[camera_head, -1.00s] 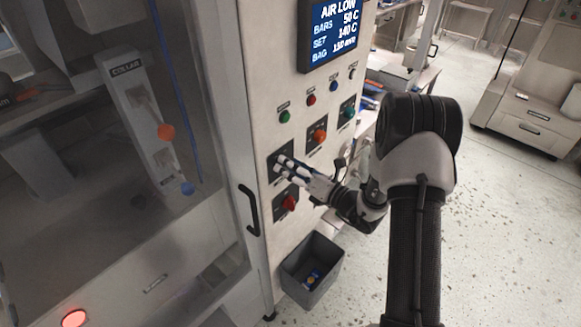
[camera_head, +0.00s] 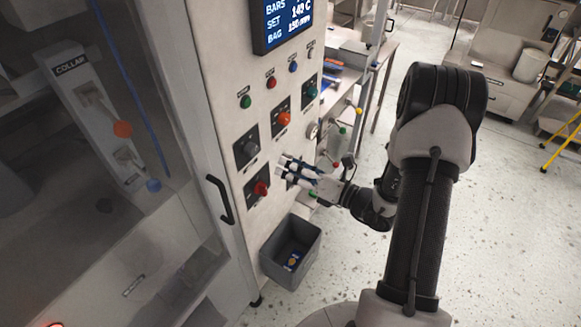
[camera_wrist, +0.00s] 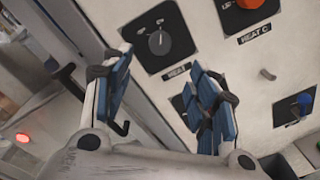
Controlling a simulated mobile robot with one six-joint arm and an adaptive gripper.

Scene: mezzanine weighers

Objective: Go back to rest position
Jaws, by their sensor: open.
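My gripper (camera_head: 283,169) is open and empty, in front of the machine's control panel (camera_head: 215,130). In the wrist view its two blue-padded fingers (camera_wrist: 160,98) stand apart with nothing between them. A black rotary knob (camera_head: 247,149) is up and left of the fingers in the head view; in the wrist view this knob (camera_wrist: 159,42) shows beyond the fingertips, apart from them. A red knob (camera_head: 258,189) sits below it on the panel. An orange knob (camera_head: 283,118) is above the fingers.
A grey bin (camera_head: 292,252) stands low beside the panel, below my gripper. A black door handle (camera_head: 220,199) sticks out at left. A display (camera_head: 287,20) is above. A bench (camera_head: 345,75) stands behind. The speckled floor at right is mostly clear.

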